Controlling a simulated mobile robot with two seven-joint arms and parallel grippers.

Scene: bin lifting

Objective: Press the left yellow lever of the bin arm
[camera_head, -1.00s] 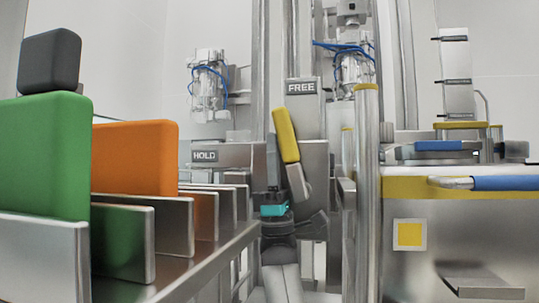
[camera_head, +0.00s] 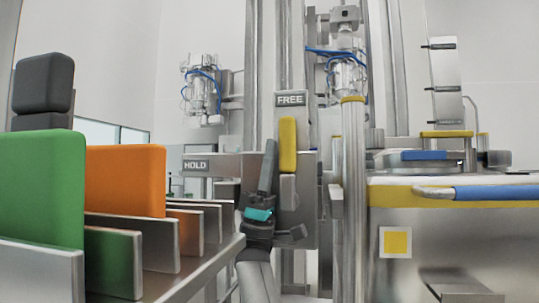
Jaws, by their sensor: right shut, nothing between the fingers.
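The yellow lever (camera_head: 288,145) stands upright in the middle of the view, just below the plate marked FREE (camera_head: 290,99). The plate marked HOLD (camera_head: 196,165) is to its left. My right gripper (camera_head: 268,148) comes up from below, with a teal band at its wrist. Its dark fingers are shut with nothing between them and point upward, just left of the lever. I cannot tell whether they touch the lever. The lever's grey lower part (camera_head: 289,190) is visible beside the fingers. My left gripper is not in view.
At left a metal rack (camera_head: 210,262) holds green (camera_head: 40,185) and orange (camera_head: 125,178) panels. A metal post (camera_head: 354,200) stands right of the lever. A cabinet (camera_head: 460,250) with a blue handle (camera_head: 495,192) fills the right side.

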